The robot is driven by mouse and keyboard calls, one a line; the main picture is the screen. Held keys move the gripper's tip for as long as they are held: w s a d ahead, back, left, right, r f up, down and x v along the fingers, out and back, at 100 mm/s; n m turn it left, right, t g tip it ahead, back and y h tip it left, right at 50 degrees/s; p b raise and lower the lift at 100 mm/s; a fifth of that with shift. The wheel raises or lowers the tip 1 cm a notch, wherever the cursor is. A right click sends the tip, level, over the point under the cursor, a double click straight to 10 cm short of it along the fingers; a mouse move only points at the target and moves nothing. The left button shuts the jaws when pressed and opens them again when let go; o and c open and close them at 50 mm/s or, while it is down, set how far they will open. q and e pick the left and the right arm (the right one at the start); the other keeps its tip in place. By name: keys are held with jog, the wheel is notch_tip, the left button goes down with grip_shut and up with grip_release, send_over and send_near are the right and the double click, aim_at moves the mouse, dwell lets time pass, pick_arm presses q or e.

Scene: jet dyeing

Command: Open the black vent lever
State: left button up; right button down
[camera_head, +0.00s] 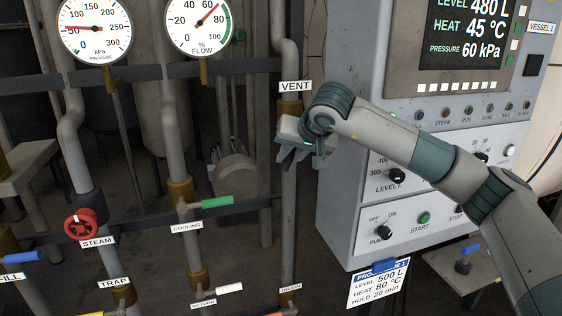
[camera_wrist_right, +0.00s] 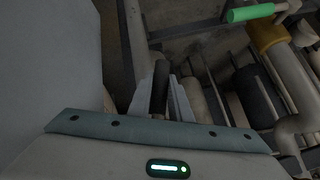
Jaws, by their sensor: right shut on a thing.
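The black vent lever (camera_wrist_right: 159,92) shows in the right wrist view as a dark bar between the two pale fingers of my right gripper (camera_wrist_right: 162,88). The fingers are shut on it. In the head view my right gripper (camera_head: 287,156) is at the vertical vent pipe, just below the VENT label (camera_head: 294,86) and the brass valve fitting (camera_head: 290,108). There the gripper hides most or all of the lever, so I cannot tell its angle. My left gripper is not in view.
The control cabinet (camera_head: 345,190) stands close on the right, beneath my right forearm. The green cooling lever (camera_head: 217,202) is lower left, also in the wrist view (camera_wrist_right: 250,12). The red steam wheel (camera_head: 81,224) and white return lever (camera_head: 229,288) are further off.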

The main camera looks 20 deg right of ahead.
jog(key=shift+d+f+n+h+b, duration=0.3)
jog(key=shift+d+n+h+b, duration=0.1)
jog(key=shift+d+h, duration=0.2)
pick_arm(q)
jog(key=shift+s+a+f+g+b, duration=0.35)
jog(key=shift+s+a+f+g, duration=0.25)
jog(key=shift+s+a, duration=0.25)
pick_arm(e)
jog(key=shift+d+n+h, duration=0.4)
jog(key=shift+d+h, duration=0.4)
jog(key=shift+h, duration=0.1)
jog(key=c, duration=1.6)
grip_release()
jog(key=shift+c, duration=0.2)
jog(key=shift+r, duration=0.15)
